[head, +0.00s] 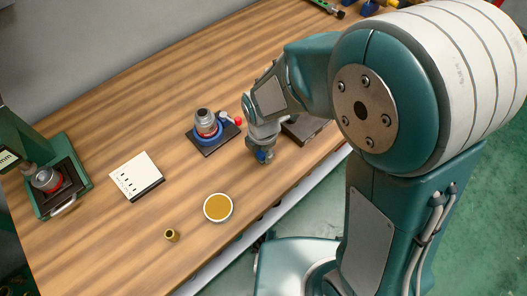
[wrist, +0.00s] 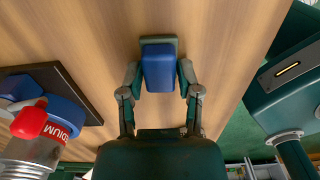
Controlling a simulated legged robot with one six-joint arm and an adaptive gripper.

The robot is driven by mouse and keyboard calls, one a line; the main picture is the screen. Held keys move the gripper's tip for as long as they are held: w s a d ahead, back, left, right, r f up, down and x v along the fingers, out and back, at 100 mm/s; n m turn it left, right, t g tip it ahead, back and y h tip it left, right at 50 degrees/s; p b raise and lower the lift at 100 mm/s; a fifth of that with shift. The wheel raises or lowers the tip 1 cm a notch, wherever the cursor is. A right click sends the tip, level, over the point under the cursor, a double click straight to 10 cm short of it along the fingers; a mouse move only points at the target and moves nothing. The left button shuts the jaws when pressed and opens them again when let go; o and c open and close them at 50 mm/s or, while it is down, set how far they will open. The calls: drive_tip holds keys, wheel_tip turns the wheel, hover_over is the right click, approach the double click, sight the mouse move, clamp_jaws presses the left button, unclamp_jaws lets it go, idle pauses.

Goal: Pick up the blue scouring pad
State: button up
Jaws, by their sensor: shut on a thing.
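The blue scouring pad (wrist: 158,68) is between the two fingers of my gripper (wrist: 158,82) in the wrist view, with a dark greenish-grey layer along its far edge. My gripper is shut on it, one finger against each side. In the head view my gripper (head: 262,154) is over the wooden table near its front edge, and a small bit of the blue pad (head: 262,156) shows at the fingertips. The head view does not make clear whether the pad touches the table.
Left of my gripper, a can sits in a blue holder (head: 207,132) on a dark plate, with a red knob beside it. A dark block (head: 304,129) lies close on the right. A white panel (head: 136,176), yellow-filled bowl (head: 218,208), brass piece (head: 171,235) and green machine (head: 50,165) stand farther left.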

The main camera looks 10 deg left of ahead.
wheel_tip(320, 180, up, 2)
drive_tip(key=shift+r, duration=0.25)
drive_tip(key=s+d+r, duration=0.2)
drive_tip(key=s+r, duration=0.8)
drive_tip(key=s, duration=0.4)
